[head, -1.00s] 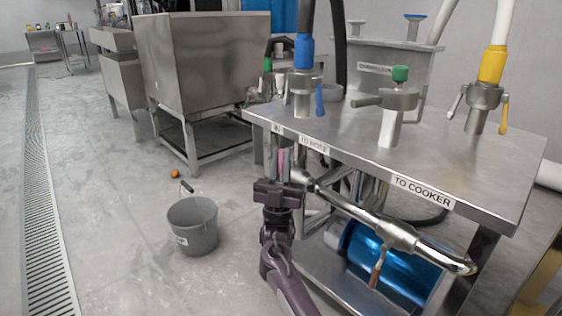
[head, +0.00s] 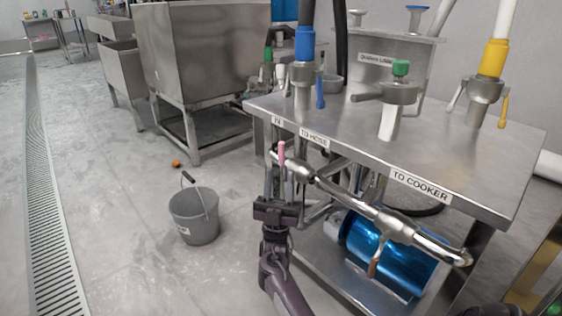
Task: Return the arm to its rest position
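My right gripper (head: 275,182) is near the middle of the head view, in front of the left end of the steel pump table (head: 450,155). Its fingers point up and away, look apart, and seem to hold nothing. A pink-tipped lever (head: 282,153) stands just above and beyond the fingertips, on the pipework by the table's left corner. A small gap seems to show between lever and gripper. My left gripper is not in view.
A steel pipe (head: 390,222) runs close to the right of my gripper, above a blue cylinder (head: 385,255) under the table. A grey bucket (head: 195,220) stands on the floor to the left. The floor between bucket and drain grate (head: 48,200) is mostly clear.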

